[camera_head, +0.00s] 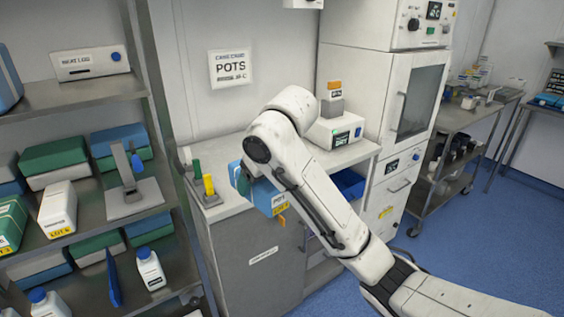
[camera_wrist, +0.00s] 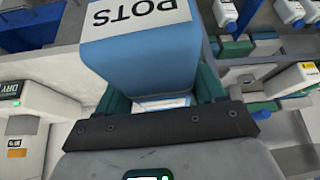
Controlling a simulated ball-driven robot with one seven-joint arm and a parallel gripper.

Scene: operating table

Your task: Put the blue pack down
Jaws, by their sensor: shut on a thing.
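The blue pack (camera_head: 262,197) has a white label reading POTS and a yellow strip. In the head view it is at the front edge of the pale counter (camera_head: 222,212), partly behind my arm. In the wrist view the pack (camera_wrist: 140,65) fills the top middle, between the two green fingers of my gripper (camera_wrist: 160,90). My gripper is shut on it. In the head view my gripper (camera_head: 243,180) is mostly hidden by my wrist. I cannot tell whether the pack touches the counter.
A holder with green and yellow items (camera_head: 208,190) stands left of the pack. A white device (camera_head: 335,130) stands at the counter's back right. A POTS sign (camera_head: 230,68) hangs on the wall. Loaded shelves (camera_head: 85,95) stand close on the left. Blue floor (camera_head: 455,262) is clear at right.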

